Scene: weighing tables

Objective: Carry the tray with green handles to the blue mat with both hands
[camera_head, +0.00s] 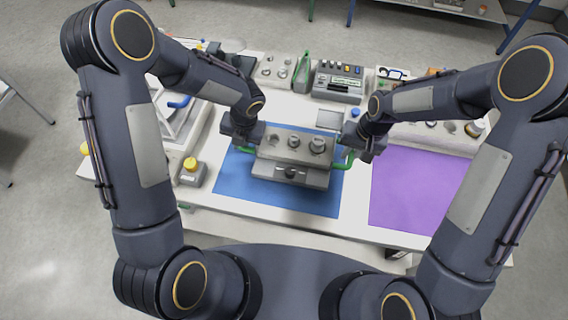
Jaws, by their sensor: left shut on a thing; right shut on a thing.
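The grey tray (264,170) with green handles is over the blue mat (275,200), near the mat's middle and far part. It carries several grey weights or knobs on top. Its left green handle (250,150) is at my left gripper (248,146), which is shut on it. Its right green handle (345,161) is at my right gripper (350,158), which is shut on it. The fingertips are mostly hidden by the wrists. From this view I cannot tell whether the tray touches the mat or hangs just above it.
A purple mat (415,190) lies bare on the right of the white table. A grey box with a yellow knob (191,171) stands left of the blue mat. Boxy instruments (338,83) and a green frame (302,73) line the back. The table's front edge is clear.

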